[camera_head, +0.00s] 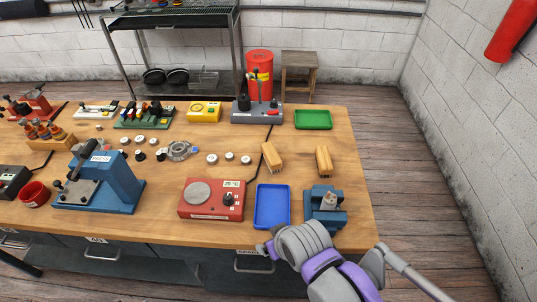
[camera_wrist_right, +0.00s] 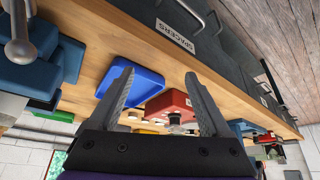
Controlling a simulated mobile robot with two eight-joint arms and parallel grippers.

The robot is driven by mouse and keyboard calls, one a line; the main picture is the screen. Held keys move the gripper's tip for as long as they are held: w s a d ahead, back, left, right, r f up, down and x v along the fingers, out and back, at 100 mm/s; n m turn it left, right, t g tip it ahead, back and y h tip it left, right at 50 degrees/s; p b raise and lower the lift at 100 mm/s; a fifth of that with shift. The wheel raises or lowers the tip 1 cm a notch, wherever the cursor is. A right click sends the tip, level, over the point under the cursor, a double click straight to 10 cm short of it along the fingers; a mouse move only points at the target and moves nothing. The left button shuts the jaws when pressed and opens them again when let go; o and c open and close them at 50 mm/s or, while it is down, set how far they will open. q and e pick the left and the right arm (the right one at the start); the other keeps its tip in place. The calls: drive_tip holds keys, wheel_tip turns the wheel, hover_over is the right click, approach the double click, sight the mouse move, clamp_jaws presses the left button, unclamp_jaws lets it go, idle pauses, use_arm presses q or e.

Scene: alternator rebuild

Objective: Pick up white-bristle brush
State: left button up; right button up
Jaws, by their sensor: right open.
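Two tan wooden block-shaped pieces that look like brushes lie on the right part of the workbench in the head view. One is the left block (camera_head: 271,156), the other the right block (camera_head: 324,160). Their bristles are too small to tell which is white. My right gripper is open and empty in the right wrist view (camera_wrist_right: 158,75), with its two fingers spread. In the head view my right arm comes in from the lower right, at the bench's front edge, nearer than both blocks. My left gripper is not in view.
A blue tray (camera_head: 259,206) and a blue vise (camera_head: 325,222) lie between my right arm and the blocks. A red device (camera_head: 211,213) stands left of the tray. A green tray (camera_head: 313,119) lies behind the blocks. Bench around the blocks is clear.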

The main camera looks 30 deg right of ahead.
idle(0.4)
drive_tip(key=shift+o, duration=0.4)
drive_tip(key=shift+w, duration=0.15)
drive_tip(key=m+g+b, duration=0.1)
drive_tip(key=m+b, duration=0.1)
drive_tip(key=b, duration=0.8)
approach(272, 153)
drive_tip(key=shift+s+a+r+h, duration=0.1)
drive_tip(key=shift+s+a+h, duration=0.2)
drive_tip(key=shift+a, duration=0.35)
drive_tip(key=shift+w+d, duration=0.2)
drive_tip(key=shift+w, duration=0.1)
drive_tip(key=b+x, duration=0.1)
drive_tip(key=x, duration=0.9)
drive_tip(key=shift+w+d+b, duration=0.15)
drive_tip(key=shift+d+b, duration=0.05)
drive_tip(key=shift+b, duration=0.1)
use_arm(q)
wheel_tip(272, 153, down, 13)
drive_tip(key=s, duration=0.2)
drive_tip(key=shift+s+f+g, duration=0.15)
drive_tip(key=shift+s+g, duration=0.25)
use_arm(e)
drive_tip(key=shift+w+f, duration=0.1)
drive_tip(key=shift+f, duration=0.1)
drive_tip(key=shift+f, duration=0.25)
